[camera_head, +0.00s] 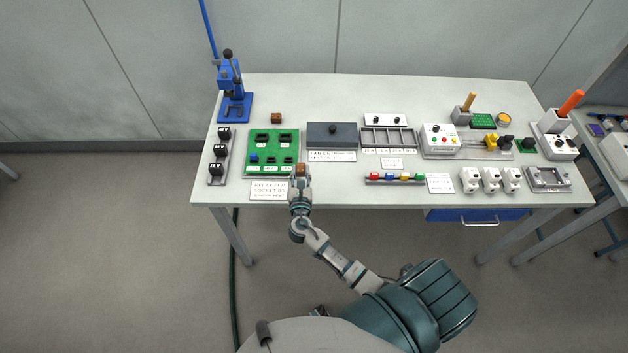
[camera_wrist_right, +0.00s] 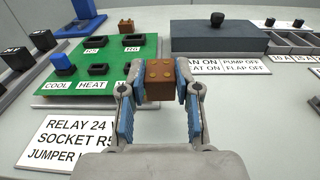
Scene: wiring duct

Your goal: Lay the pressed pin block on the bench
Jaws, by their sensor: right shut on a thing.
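My right gripper (camera_head: 300,178) is shut on a brown pin block (camera_head: 300,169). In the right wrist view the block (camera_wrist_right: 160,80) sits between the blue-padded fingers, with small gold dots on its faces. It is at the front right corner of the green socket board; whether it touches anything below is unclear. A second brown block (camera_head: 276,118) rests on the bench (camera_head: 290,90) behind the board; it also shows in the right wrist view (camera_wrist_right: 126,26). My left gripper is not in view.
The green board (camera_head: 259,145) holds black sockets and a blue relay. A blue press (camera_head: 233,90) stands at the back left. A grey box (camera_head: 332,134) is right of the board. A label card (camera_head: 268,190) lies in front. Bare bench lies behind the grey box.

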